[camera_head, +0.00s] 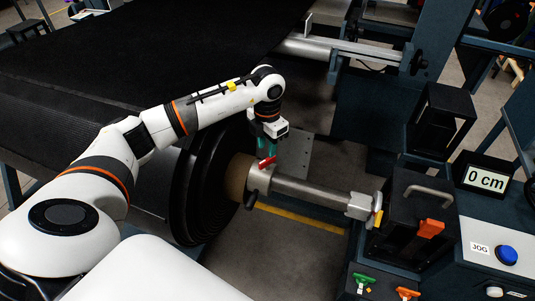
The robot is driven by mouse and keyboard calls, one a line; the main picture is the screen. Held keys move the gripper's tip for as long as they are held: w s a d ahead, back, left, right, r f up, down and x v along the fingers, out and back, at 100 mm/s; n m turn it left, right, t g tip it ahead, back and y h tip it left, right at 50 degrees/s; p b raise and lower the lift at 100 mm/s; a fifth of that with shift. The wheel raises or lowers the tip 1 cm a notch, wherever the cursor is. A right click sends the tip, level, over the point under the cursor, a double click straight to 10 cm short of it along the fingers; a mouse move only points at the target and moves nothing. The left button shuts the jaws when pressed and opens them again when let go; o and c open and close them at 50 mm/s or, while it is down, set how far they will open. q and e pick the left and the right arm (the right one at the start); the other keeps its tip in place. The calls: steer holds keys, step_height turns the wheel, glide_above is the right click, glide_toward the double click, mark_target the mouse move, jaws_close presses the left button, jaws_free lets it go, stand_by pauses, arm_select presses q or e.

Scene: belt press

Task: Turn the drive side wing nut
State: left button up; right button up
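My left gripper (266,152) points down above the metal collar (259,180) on the shaft beside the black roll. A small red winged part (267,163), which looks like a wing nut, sits right at its fingertips on top of the collar. The fingers are small and dark teal, and I cannot tell whether they are closed on the red part or only around it. My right gripper is not in view.
The steel shaft (312,194) runs right to a block by a dark housing with a handle (428,190). The large black belt roll (207,185) is close beside my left arm.

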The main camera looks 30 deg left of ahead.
mark_target(267, 159)
arm_select(q)
steer(key=shift+f+p, duration=0.35)
steer(key=shift+f, duration=2.2)
jaws_close()
